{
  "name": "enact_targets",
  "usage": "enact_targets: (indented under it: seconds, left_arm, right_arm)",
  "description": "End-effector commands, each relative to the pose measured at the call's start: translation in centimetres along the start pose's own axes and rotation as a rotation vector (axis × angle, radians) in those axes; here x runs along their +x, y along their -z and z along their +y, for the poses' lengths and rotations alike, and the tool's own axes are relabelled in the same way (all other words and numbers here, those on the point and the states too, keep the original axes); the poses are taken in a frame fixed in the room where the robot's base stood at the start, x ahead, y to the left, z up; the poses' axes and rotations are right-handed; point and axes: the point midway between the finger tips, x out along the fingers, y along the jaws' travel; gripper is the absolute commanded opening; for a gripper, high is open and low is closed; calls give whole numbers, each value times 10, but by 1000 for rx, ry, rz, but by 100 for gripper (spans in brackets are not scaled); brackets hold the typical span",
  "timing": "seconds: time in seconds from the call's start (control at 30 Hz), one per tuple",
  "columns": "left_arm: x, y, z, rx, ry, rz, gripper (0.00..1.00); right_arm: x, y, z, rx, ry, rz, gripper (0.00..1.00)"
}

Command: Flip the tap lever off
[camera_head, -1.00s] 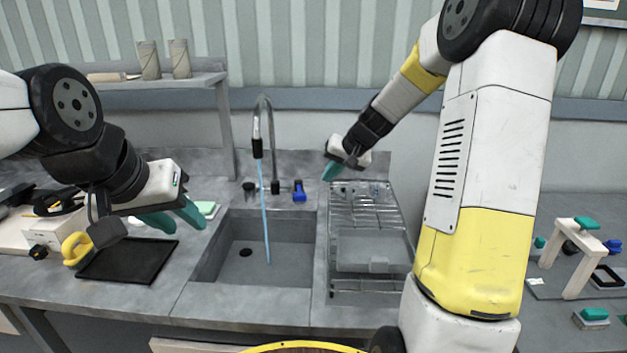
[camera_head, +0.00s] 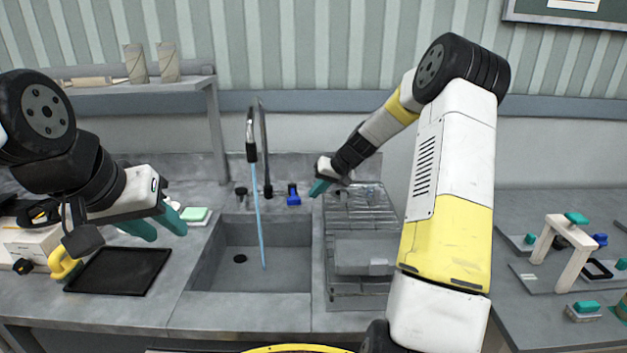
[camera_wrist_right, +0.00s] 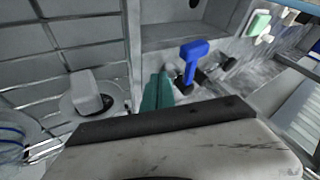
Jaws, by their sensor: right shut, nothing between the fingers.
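The tap (camera_head: 264,150) stands behind the sink, and a blue stream of water (camera_head: 258,220) runs from its spout into the basin. Its blue lever (camera_head: 293,195) is at the right of the tap base. The lever also shows large in the right wrist view (camera_wrist_right: 193,58). My right gripper (camera_head: 318,188) is shut and empty, just right of the lever and apart from it. Its teal fingertips (camera_wrist_right: 157,92) show left of the lever in the right wrist view. My left gripper (camera_head: 165,226) is over the counter left of the sink, its teal fingers apart and empty.
A wire dish rack (camera_head: 362,215) stands right of the sink (camera_head: 225,250). A black tray (camera_head: 118,270) lies on the left counter. A green and white sponge (camera_head: 196,215) lies behind the left gripper. A shelf (camera_head: 150,87) with rolls is at the back left.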

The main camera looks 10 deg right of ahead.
Motion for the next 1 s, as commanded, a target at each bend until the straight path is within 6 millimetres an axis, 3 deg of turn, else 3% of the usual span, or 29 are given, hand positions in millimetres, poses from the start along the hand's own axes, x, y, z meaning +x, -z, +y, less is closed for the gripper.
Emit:
enact_targets:
  seconds: [0.03,0.2,0.7,1.0]
  left_arm:
    - [0,0,0,0,0,0,36]
    - [0,0,0,0,0,0,36]
    - [0,0,0,0,0,0,36]
    - [0,0,0,0,0,0,36]
  right_arm:
    - [3,1,-11,-4,1,0,0]
    - [13,0,-28,-2,0,0,0]
    - [16,0,-36,4,-3,3,0]
    - [21,-5,-52,164,-90,90,0]
